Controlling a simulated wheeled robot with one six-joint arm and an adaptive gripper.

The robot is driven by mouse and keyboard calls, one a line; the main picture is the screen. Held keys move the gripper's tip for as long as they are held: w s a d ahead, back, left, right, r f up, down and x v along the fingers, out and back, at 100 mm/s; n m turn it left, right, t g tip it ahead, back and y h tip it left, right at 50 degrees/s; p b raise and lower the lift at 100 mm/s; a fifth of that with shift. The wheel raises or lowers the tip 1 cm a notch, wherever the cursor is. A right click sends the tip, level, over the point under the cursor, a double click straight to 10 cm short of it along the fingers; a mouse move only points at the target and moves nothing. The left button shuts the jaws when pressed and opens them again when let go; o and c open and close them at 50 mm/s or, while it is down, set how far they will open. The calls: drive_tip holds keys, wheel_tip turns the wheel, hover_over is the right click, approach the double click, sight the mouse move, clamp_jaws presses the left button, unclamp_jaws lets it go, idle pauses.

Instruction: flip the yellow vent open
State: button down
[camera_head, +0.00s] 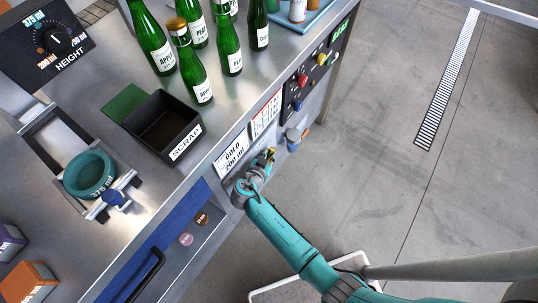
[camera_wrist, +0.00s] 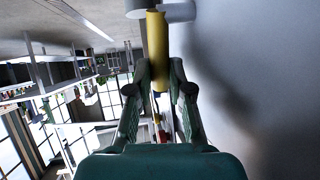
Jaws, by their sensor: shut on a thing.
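The yellow vent (camera_wrist: 156,38) shows in the wrist view as a yellow bar running from a grey cylindrical fitting down between my fingers. My gripper (camera_wrist: 159,75) is shut on it, one finger on each side. In the head view my gripper (camera_head: 267,161) is at the front face of the steel bench, just below the GOLD label. A small bit of yellow (camera_head: 271,153) shows at the fingertips there. The rest of the vent is hidden by my gripper, and I cannot tell its exact angle.
The GOLD label (camera_head: 231,153) and a panel with coloured knobs (camera_head: 303,81) are on the bench front. A blue and grey fitting (camera_head: 293,137) sits right of my gripper. A black SCRAP bin (camera_head: 164,125) and green bottles (camera_head: 192,72) stand above.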

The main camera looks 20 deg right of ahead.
drive_tip(key=c, duration=1.3)
unclamp_jaws()
drive_tip(key=v, duration=1.2)
drive_tip(key=shift+f, duration=0.15)
